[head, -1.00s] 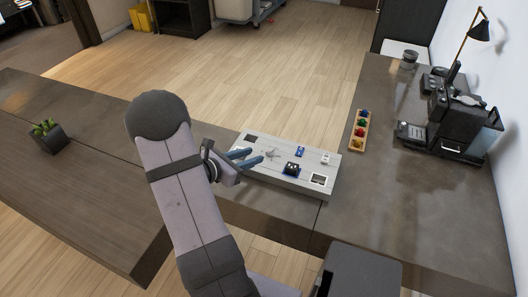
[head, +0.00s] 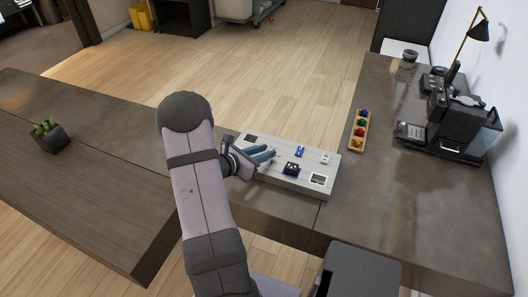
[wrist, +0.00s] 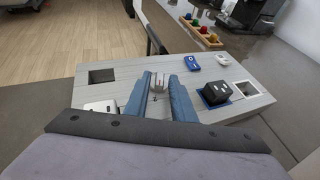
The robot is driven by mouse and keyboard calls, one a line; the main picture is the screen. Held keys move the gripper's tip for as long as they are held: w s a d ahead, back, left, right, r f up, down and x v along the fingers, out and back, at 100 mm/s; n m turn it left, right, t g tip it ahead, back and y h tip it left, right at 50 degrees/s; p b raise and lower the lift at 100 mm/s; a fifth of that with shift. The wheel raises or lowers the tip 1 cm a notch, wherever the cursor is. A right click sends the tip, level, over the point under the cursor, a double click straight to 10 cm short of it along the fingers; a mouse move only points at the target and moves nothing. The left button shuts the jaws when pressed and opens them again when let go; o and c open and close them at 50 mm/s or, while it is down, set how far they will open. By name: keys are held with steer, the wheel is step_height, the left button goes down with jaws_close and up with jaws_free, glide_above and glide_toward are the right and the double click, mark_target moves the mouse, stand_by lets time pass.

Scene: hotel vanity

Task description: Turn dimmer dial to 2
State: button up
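A pale wooden panel (head: 310,165) lies on the counter in the head view. It also fills the middle of the wrist view (wrist: 110,68). My gripper (head: 268,153) is over its left half, with blue fingers. In the wrist view my gripper (wrist: 158,80) is open, its fingers apart on either side of a small pale grey pronged piece (wrist: 157,83), which may be the dimmer dial. I cannot tell whether the fingers touch it. No number marks are readable. In the head view this piece is hidden behind the fingers.
A tray of coloured pieces (head: 353,132) and a coffee machine (head: 455,125) stand to the right.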

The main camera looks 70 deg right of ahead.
jaws_close()
steer(key=shift+w+d+m+g+y, duration=0.1)
steer(key=shift+w+m+g+y, duration=0.2)
steer(key=shift+m+g, duration=0.55)
steer(key=shift+s, duration=0.1)
steer(key=shift+o, duration=1.8)
jaws_free()
